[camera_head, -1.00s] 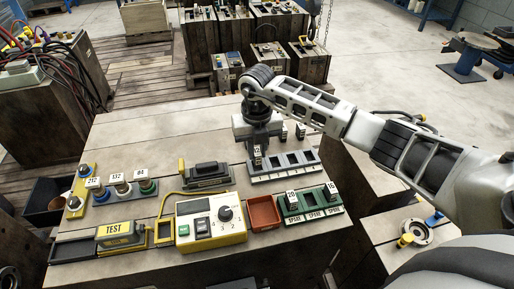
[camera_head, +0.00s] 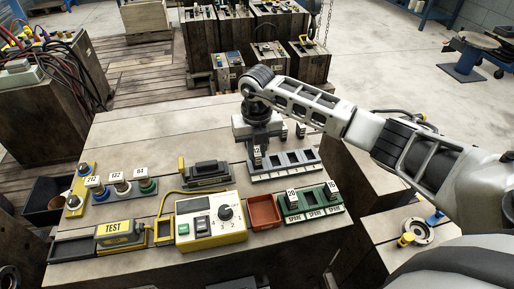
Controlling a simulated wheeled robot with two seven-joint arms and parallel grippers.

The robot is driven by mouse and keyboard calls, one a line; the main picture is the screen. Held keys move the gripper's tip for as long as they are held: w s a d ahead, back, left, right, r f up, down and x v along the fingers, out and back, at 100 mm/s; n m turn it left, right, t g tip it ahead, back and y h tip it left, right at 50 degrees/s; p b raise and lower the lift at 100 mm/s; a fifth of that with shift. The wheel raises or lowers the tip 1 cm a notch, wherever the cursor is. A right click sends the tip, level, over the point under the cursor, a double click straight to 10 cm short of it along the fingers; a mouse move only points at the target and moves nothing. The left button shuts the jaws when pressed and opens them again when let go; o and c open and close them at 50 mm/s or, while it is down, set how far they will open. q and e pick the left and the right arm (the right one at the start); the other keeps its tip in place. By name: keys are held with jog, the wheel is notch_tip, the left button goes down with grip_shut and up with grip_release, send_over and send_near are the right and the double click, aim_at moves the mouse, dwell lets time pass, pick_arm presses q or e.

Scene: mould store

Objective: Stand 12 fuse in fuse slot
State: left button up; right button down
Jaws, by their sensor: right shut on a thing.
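My right gripper (camera_head: 258,143) points down over the left end of a grey fuse block (camera_head: 287,172) on the wooden table. It is shut on a small fuse with a white label (camera_head: 257,151), which appears to read 12. The fuse is upright at the block's leftmost slot; I cannot tell how deep it sits. Other dark slots of the block show to its right. My left gripper is not in view.
A green spare rack (camera_head: 313,210) holds fuses labelled 20 and 16 in front. Left of it are an orange-brown tray (camera_head: 264,213), a yellow-framed tester (camera_head: 211,222) and a black device (camera_head: 207,174). Numbered plugs (camera_head: 119,184) stand at far left. The table's back left is clear.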

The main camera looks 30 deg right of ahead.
jog(key=shift+f+b, duration=0.4)
jog(key=shift+f, duration=0.3)
jog(key=c, duration=1.3)
grip_release()
jog(key=c, duration=0.3)
jog(key=shift+r, duration=0.2)
jog(key=shift+r+p, duration=0.4)
jog(key=shift+p, duration=0.1)
jog(key=shift+r, duration=0.2)
